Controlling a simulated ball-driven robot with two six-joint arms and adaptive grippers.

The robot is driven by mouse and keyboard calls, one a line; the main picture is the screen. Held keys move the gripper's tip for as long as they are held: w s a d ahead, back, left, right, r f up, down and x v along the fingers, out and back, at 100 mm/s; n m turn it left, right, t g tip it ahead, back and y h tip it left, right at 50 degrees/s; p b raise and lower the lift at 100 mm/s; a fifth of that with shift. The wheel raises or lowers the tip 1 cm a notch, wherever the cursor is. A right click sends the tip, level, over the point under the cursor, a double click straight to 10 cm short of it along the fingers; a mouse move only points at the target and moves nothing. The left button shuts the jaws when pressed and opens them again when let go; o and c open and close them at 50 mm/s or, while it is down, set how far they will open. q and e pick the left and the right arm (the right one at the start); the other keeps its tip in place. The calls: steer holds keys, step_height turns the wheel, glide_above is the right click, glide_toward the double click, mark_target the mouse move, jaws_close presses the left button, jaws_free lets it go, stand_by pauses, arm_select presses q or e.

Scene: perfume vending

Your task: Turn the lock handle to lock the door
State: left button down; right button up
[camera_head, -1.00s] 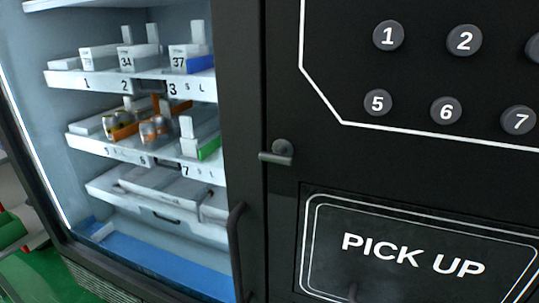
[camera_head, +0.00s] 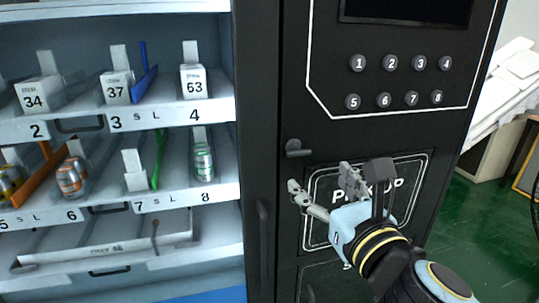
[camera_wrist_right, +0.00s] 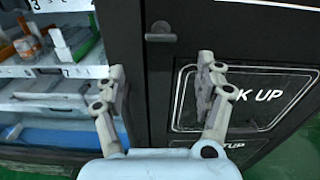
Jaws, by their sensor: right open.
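The lock handle (camera_head: 295,148) is a small dark lever on the black front panel, pointing sideways, just right of the door's edge. It also shows in the right wrist view (camera_wrist_right: 160,34), above and between my fingers. The glass door (camera_head: 262,200) has a dark vertical pull handle (camera_head: 263,232). My right gripper (camera_head: 322,180) is open and empty in front of the panel, below and slightly right of the lock handle, apart from it. In the right wrist view its two fingers (camera_wrist_right: 161,75) are spread wide. My left gripper is in no view.
A keypad with numbered buttons (camera_head: 400,80) and a screen (camera_head: 410,8) are above the lock handle. The PICK UP flap (camera_head: 418,180) is behind my right gripper. Shelves (camera_head: 150,113) with boxes and bottles are at left. Green floor (camera_head: 480,215) is open at right.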

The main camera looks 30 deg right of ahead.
mark_target(300, 153)
steer(key=shift+m, duration=0.4)
steer(key=x, duration=0.3)
steer(key=p+x, duration=0.1)
steer(key=x, duration=0.2)
steer(key=r+p+x, duration=0.1)
steer(key=x, duration=0.2)
steer(key=shift+w+d+r, duration=0.1)
steer(key=shift+w, duration=0.2)
steer(key=shift+w+d, duration=0.2)
steer(key=shift+w, duration=0.3)
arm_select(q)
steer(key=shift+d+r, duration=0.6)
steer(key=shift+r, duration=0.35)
arm_select(e)
steer(key=c, duration=1.2)
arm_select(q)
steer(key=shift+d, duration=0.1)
